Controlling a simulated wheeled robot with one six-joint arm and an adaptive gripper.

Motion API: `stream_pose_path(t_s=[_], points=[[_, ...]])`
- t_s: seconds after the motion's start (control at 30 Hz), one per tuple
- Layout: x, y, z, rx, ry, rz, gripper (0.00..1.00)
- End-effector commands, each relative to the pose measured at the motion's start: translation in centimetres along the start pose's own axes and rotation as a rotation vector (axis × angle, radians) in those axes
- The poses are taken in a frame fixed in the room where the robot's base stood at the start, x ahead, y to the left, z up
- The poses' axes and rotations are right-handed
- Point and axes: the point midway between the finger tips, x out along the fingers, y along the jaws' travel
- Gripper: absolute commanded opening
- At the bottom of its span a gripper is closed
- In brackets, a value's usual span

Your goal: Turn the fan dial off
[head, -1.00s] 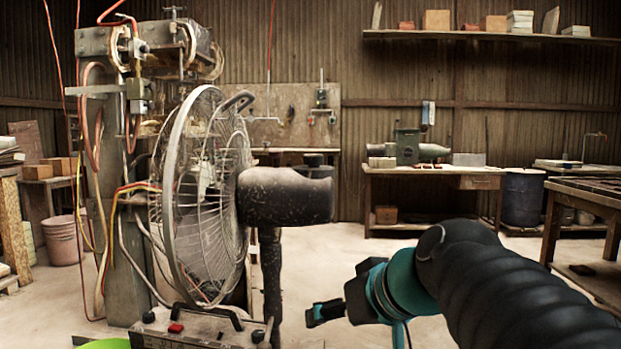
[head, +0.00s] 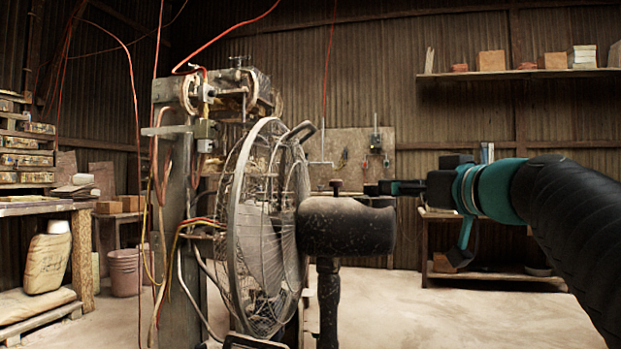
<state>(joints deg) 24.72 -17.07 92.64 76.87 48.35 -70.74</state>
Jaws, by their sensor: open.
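The fan (head: 262,235) stands left of centre, its wire cage facing left and its dusty dark motor housing (head: 345,228) facing right. A small dark knob (head: 336,186) stands on top of the housing; I cannot tell whether it is the fan dial, and its setting is not readable. The fan's base panel is almost wholly below the picture. My gripper (head: 372,188) points left, close to the right of the knob, at about its height in the picture. It is open and nothing shows in it. I cannot tell whether it touches the knob or housing.
A grey post machine (head: 178,215) with hoses and cables stands just left of the fan. A wooden shelf (head: 520,73) hangs at the upper right. A workbench (head: 440,268) stands behind my arm. Bare floor lies at the lower right.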

Motion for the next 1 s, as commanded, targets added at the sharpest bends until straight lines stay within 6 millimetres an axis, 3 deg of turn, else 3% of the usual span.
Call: stream_pose_path(t_s=[0.3, 0.5, 0.93, 1.0], points=[[5.9, -0.1, -0.3, 0.002, -0.003, -0.004, 0.66], [8.1, 0.0, -0.1, 0.002, -0.002, -0.001, 0.66], [8.8, -0.1, 0.1, 0.001, 0.000, 0.001, 0.66], [8.8, -0.1, 0.1, 0.001, -0.001, 0.001, 0.49]])
